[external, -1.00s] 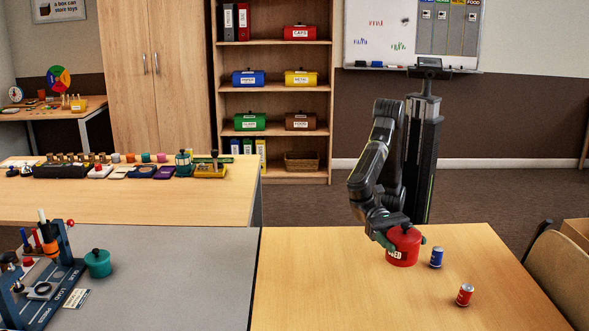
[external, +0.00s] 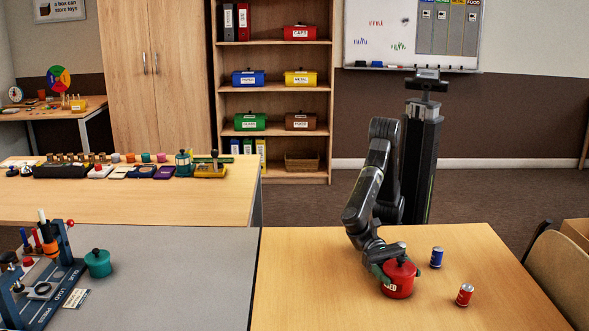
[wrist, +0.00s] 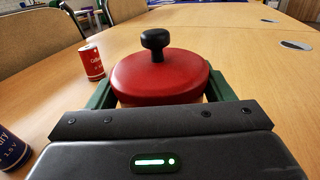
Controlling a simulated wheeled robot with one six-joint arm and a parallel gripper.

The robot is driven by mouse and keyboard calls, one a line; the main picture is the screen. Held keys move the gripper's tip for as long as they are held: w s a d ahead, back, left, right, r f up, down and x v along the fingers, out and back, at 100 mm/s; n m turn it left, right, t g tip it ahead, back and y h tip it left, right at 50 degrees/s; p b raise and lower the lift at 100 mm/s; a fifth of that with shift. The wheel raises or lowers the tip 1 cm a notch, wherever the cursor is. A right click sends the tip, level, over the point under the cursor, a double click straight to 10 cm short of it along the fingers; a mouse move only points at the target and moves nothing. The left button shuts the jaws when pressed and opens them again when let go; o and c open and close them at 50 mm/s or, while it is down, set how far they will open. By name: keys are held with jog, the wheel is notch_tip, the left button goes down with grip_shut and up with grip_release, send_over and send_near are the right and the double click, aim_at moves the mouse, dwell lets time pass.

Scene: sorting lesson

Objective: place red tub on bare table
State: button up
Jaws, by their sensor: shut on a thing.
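The red tub (external: 399,281) has a lid with a dark knob and a white label partly hidden by my gripper. It is upright at the table's surface; I cannot tell whether it touches the wood. My gripper (external: 389,272) is shut on the tub, one finger on each side. In the wrist view the red tub (wrist: 160,77) sits between the green fingers of my gripper (wrist: 160,97). The light wooden table (external: 310,285) has bare wood around the tub.
A blue can (external: 436,257) and a red can (external: 465,295) stand to the tub's right. A grey table (external: 180,265) with a blue stand (external: 62,275) and a teal pot (external: 98,263) adjoins on the left. A chair (external: 560,272) is at the right edge. The wooden table's left part is clear.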

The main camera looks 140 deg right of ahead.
aim_at(392, 264)
jog(key=shift+f, duration=0.1)
jog(key=o, duration=1.4)
jog(key=shift+r, duration=0.25)
jog(key=v, duration=0.2)
jog(key=p+v, duration=0.1)
jog(key=shift+d+r, duration=0.15)
jog(key=shift+r, duration=0.15)
notch_tip(392, 264, up, 6)
jog(key=p, duration=0.3)
jog(key=shift+r, duration=0.1)
